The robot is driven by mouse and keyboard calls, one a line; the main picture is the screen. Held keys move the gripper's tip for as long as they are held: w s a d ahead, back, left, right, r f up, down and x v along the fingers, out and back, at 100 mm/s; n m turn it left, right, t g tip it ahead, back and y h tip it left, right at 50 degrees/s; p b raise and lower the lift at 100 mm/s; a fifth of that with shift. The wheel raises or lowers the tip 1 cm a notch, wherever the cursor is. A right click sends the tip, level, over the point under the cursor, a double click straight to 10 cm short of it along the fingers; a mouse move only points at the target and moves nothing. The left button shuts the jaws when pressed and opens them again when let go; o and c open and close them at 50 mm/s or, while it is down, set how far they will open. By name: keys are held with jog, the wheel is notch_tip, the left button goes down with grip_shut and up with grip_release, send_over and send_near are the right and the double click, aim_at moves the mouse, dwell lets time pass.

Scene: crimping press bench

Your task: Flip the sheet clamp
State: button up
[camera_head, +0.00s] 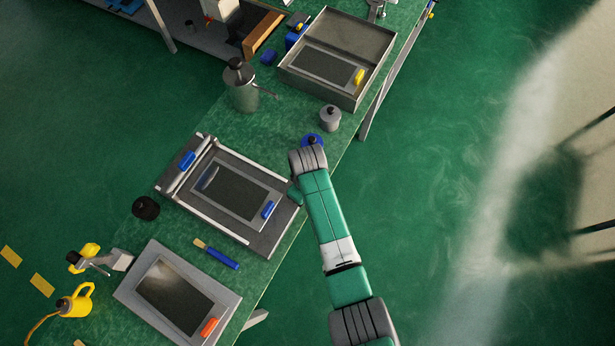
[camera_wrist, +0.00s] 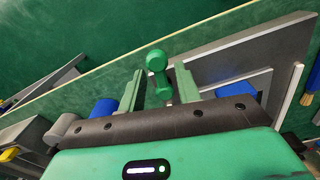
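My gripper (camera_wrist: 158,84) shows two green fingers, spread apart, in the wrist view. Between them is a small green dumbbell-shaped piece (camera_wrist: 160,80) with rounded ends. A gap shows on each side of it, and I cannot tell whether it is the sheet clamp. In the head view my gripper end is at the near right edge of the middle fixture (camera_head: 238,238), and this piece cannot be made out. The fixture holds a dark framed sheet (camera_head: 233,195), a blue handle (camera_head: 267,209), a silver lever (camera_head: 210,178) and a blue block (camera_head: 187,160).
A blue round piece (camera_head: 312,140) and a grey canister (camera_head: 330,118) stand just beyond my gripper. A metal pot (camera_head: 240,88) and an open case (camera_head: 350,38) are farther back. A blue-handled brush (camera_head: 222,256) and another panel (camera_head: 205,291) lie nearer. The bench edge is close.

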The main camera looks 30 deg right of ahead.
grip_shut()
jog(key=shift+s+a+r+m+p, duration=0.15)
jog(key=shift+a+m+p, duration=0.15)
jog(key=shift+m+p, duration=0.65)
jog(key=m, duration=0.2)
jog(key=a+m+p, duration=0.1)
jog(key=m, duration=0.2)
jog(key=a+m+p, duration=0.1)
jog(key=m, duration=0.3)
jog(key=shift+w+a, duration=0.2)
jog(key=shift+w, duration=0.05)
jog(key=m, duration=0.5)
jog(key=shift+w+a, duration=0.4)
